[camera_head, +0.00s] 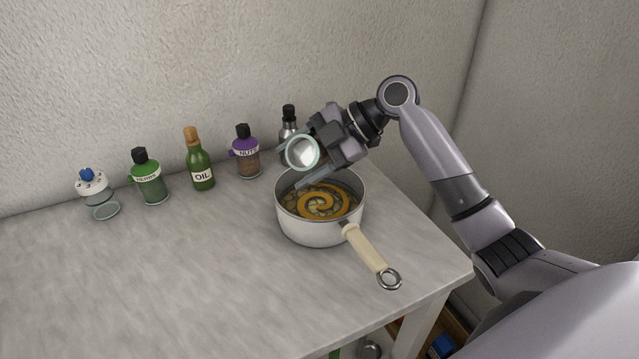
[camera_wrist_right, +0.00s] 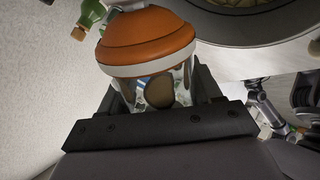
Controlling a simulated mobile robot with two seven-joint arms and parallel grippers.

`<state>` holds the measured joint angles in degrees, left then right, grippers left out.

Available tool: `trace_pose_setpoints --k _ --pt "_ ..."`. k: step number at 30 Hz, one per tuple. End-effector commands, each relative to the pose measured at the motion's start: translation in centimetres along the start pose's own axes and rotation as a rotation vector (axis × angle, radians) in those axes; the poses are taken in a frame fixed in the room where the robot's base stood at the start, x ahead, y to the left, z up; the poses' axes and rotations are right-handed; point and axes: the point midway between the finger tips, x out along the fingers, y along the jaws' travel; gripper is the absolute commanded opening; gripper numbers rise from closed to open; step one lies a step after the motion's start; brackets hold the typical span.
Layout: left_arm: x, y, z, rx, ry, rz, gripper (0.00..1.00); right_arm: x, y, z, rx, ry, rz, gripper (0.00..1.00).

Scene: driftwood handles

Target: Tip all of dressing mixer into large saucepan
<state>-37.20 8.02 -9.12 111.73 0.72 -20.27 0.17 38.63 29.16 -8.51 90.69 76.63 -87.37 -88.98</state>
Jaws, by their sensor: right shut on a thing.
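The large saucepan (camera_head: 317,231) is white with a cream handle and stands on the table's right part. An orange-brown swirl of liquid (camera_head: 323,204) lies in it. My right gripper (camera_head: 313,165) is shut on the dressing mixer (camera_head: 302,153), a clear glass vessel with a pale green rim, above the pan's back rim. Whether anything remains inside is unclear. My left gripper is not in view.
Along the wall stand a white-topped jar (camera_head: 94,187), a green jar (camera_head: 149,180), an oil bottle (camera_head: 200,170), a purple nuts jar (camera_head: 245,155) and a dark-capped silver bottle (camera_head: 288,124). The table's left and front (camera_head: 150,270) are clear. The pan handle (camera_head: 365,248) points towards the front right.

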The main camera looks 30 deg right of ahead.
Motion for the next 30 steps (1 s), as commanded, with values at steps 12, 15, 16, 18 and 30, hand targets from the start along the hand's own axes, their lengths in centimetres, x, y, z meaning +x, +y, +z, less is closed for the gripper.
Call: trace_pose_setpoints --k 12,15,16,18,30 --pt "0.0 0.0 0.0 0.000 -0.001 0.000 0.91 1.0 -1.0 -0.6 -0.206 -0.200 0.000 0.27" --pt "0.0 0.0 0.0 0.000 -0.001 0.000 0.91 1.3 -1.3 -0.7 -0.260 -0.254 -0.001 0.27" --pt "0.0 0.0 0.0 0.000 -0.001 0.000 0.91 1.4 -1.4 -0.7 -0.276 -0.270 -0.001 0.27" --pt "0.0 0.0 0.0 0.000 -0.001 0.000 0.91 1.6 -1.6 -0.7 -0.312 -0.306 -0.001 0.27" --pt "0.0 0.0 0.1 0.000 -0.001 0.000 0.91 2.6 -2.6 -0.6 -0.504 -0.499 -0.001 0.27"
